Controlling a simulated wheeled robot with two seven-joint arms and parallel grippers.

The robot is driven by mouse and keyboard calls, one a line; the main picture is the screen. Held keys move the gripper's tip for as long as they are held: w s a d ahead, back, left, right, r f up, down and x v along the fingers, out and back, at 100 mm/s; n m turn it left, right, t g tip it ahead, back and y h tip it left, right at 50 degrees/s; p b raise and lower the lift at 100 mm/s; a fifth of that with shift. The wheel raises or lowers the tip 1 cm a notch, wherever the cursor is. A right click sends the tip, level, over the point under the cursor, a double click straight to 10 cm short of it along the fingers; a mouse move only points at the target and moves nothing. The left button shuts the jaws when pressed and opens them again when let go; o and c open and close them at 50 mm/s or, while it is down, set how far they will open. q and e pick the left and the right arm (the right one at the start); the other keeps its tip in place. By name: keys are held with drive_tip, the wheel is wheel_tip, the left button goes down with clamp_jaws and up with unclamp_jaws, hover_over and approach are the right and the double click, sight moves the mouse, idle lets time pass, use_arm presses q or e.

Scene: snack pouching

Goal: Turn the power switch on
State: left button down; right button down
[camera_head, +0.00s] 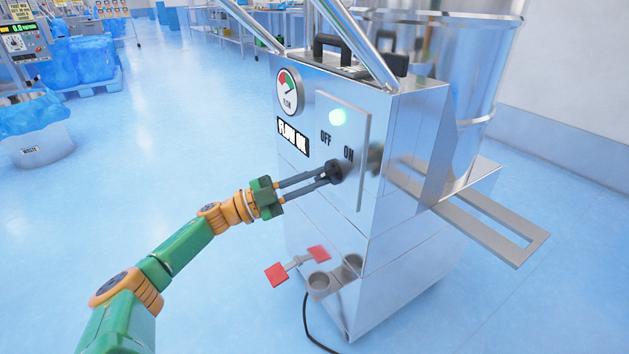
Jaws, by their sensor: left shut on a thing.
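The power switch (336,171) is a dark round knob on a steel panel (356,119) on the machine's front. My right gripper is not in view.
Red pedals (277,273) and metal cups (319,284) sit low on the machine. A steel frame (494,232) juts out right. A waste bin (37,146) stands far left; the floor between is clear.

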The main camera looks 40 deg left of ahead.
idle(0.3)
use_arm(q)
drive_tip(key=c, duration=0.9)
unclamp_jaws()
drive_tip(key=shift+s+a+f, duration=0.2)
drive_tip(key=shift+s+a, duration=0.1)
drive_tip(key=p+v, duration=0.1)
drive_tip(key=v, duration=0.5)
drive_tip(key=shift+s, duration=0.1)
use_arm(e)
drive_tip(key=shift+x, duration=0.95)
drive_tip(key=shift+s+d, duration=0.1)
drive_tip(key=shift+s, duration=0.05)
